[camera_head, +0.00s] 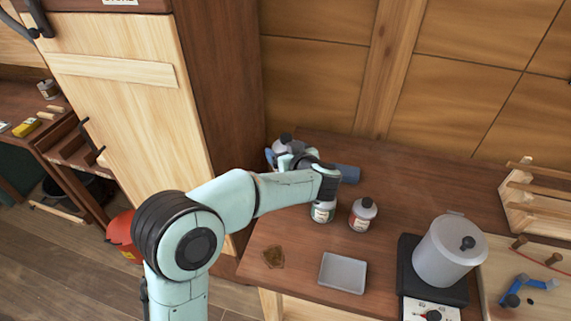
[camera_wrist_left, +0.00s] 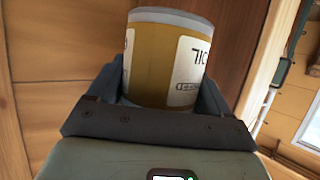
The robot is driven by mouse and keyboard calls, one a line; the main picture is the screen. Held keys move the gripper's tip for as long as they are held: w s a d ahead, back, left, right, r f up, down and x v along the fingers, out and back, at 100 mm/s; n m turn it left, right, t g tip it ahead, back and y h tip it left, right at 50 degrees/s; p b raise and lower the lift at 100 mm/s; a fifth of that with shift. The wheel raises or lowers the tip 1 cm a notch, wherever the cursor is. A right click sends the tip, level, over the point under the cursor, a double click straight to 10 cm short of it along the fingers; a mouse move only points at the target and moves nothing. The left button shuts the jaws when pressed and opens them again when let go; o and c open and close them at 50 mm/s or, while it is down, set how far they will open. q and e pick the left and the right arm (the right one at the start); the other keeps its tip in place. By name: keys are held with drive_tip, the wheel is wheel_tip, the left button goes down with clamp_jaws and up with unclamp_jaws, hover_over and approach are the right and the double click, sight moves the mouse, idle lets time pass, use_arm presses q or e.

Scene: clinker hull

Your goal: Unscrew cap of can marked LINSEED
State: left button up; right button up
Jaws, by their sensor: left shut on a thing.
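A can with a grey top and dark cap (camera_head: 286,138) shows behind my left forearm in the head view. Its body is mostly hidden there. My left gripper (camera_head: 278,153) is at this can, partly hidden by its own wrist. In the left wrist view the gripper (camera_wrist_left: 160,105) is shut on an ochre can (camera_wrist_left: 152,60) with a white label. The lettering is upside down and cut off; it seems to include OIL, and I cannot read LINSEED for sure. The can's cap is out of that view. My right gripper is not in view.
A green-labelled can (camera_head: 323,212) and a red-labelled can (camera_head: 362,214) stand near my left wrist. A grey tray (camera_head: 342,272), a brown stain (camera_head: 274,257) and a grey pot (camera_head: 448,250) on a hotplate are on the bench. A tall wooden cabinet (camera_head: 130,100) stands left.

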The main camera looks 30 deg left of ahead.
use_arm(q)
drive_tip(key=shift+r, duration=1.15)
drive_tip(key=o, duration=0.5)
drive_tip(key=c, duration=0.5)
drive_tip(key=shift+c, duration=0.2)
